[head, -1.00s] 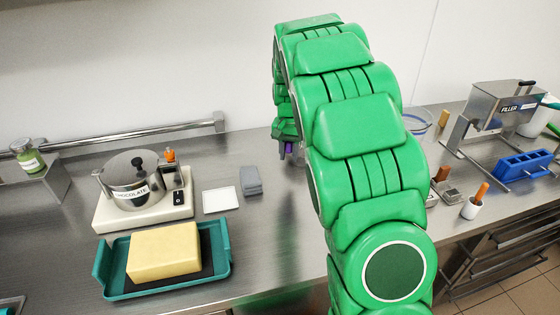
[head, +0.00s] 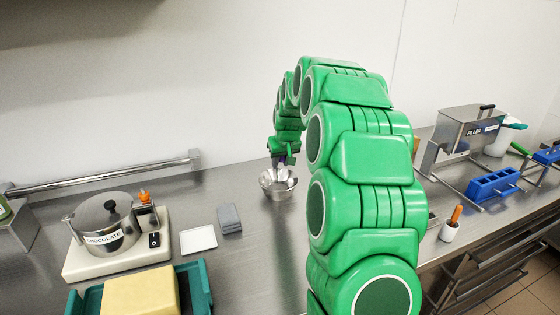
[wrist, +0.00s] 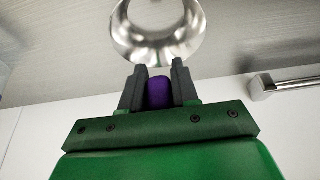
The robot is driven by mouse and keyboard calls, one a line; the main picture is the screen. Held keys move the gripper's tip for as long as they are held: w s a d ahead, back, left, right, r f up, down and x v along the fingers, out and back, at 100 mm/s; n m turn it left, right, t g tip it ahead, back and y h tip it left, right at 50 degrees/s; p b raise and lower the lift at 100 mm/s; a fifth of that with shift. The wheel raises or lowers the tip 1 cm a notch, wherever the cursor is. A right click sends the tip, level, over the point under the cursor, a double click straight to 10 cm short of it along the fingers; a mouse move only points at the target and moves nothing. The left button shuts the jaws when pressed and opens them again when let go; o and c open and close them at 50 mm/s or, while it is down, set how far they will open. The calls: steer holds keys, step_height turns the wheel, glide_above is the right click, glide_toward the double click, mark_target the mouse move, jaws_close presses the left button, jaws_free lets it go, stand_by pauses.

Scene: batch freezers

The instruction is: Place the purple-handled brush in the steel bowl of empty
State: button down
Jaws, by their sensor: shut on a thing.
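The purple-handled brush shows in the wrist view as a purple handle (wrist: 158,93) between my two dark fingers. My gripper (wrist: 158,75) is shut on that handle. The brush's lower end cannot be made out. The steel bowl (wrist: 124,35) is just beyond the fingertips in the wrist view. In the head view the bowl (head: 278,192) sits on the steel counter, and my gripper (head: 283,160) is just above it. Whether the brush touches the bowl cannot be told.
To the left are a pot labelled CHOCOLATE (head: 104,222), a white card (head: 198,240), grey blocks (head: 229,219) and a teal tray (head: 196,285) with a yellow block (head: 140,298). To the right are a FILLER machine (head: 468,130) and a blue rack (head: 492,185). A wall rail (head: 110,178) runs behind.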

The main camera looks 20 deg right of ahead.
glide_toward(281, 185)
steer(key=shift+s+a+f, duration=0.3)
steer(key=shift+a+f, duration=0.1)
steer(key=shift+f, duration=0.35)
steer(key=shift+s+a+f, duration=0.35)
steer(key=shift+f, duration=0.45)
steer(key=shift+s+a+f, duration=0.3)
steer(key=shift+a+f, duration=0.1)
steer(key=shift+f, duration=0.35)
steer(key=c, duration=0.8)
jaws_free()
steer(key=shift+r, duration=0.15)
step_height(281, 185, up, 7)
steer(key=shift+f, duration=0.1)
